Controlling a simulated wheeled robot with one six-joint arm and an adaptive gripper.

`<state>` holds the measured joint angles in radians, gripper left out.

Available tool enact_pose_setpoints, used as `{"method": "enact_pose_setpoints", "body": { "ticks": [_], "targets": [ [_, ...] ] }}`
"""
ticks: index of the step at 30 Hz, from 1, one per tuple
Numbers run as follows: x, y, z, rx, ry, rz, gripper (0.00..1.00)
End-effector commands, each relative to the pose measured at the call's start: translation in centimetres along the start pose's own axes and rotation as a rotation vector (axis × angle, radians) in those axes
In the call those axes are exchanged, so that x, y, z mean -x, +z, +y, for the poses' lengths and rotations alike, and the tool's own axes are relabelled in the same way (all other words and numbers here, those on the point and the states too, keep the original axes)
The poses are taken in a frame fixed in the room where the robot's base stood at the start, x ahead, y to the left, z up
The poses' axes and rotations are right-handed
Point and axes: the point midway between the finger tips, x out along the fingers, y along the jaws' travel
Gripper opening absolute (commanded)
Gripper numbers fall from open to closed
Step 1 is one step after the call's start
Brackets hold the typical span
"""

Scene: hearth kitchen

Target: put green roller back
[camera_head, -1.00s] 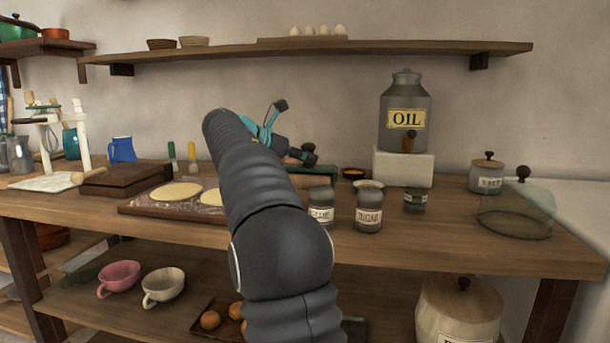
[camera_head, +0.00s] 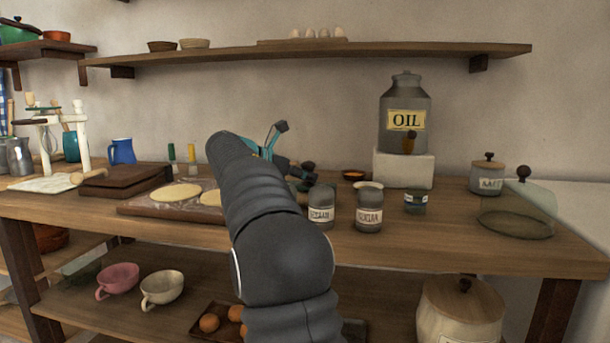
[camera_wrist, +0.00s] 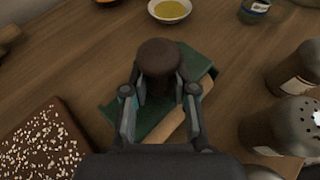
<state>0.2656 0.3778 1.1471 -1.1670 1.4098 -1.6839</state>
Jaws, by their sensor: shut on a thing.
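The green roller (camera_wrist: 197,64) shows in the wrist view as a dark green, flat body with a pale wooden cylinder along its near side and a round brown knob on top. My gripper (camera_wrist: 158,88) is shut on it, with one finger on each side of the brown knob. The roller is over the wooden counter; whether it touches the wood I cannot tell. In the head view my gripper (camera_head: 300,176) is behind the labelled jars, and the roller is mostly hidden by my arm and the jars.
Two labelled jars (camera_head: 369,210) stand close to the right of my gripper. A bowl of yellow liquid (camera_wrist: 170,9) is beyond it. A speckled board (camera_wrist: 42,142) is at the left. An oil jar (camera_head: 404,118) stands on a white block (camera_head: 403,169). A shelf (camera_head: 300,53) hangs above.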

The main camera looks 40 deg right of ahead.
Motion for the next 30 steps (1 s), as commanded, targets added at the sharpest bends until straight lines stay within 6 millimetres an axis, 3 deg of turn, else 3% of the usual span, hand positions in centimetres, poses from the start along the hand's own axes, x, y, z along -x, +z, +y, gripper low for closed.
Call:
{"method": "enact_pose_setpoints", "body": {
  "ticks": [11, 12, 14, 15, 30],
  "targets": [
    [-0.6, -1.3, 0.0, 0.007, -0.007, 0.009, 0.0],
    [-0.7, -1.5, 0.1, 0.009, -0.008, 0.01, 0.35],
    [-0.7, -1.6, 0.1, 0.01, -0.008, 0.011, 0.5],
    [-0.7, -1.6, 0.1, 0.01, -0.008, 0.011, 0.52],
    [-0.4, -1.1, 0.2, 0.01, -0.004, 0.01, 0.52]
  ]
}}
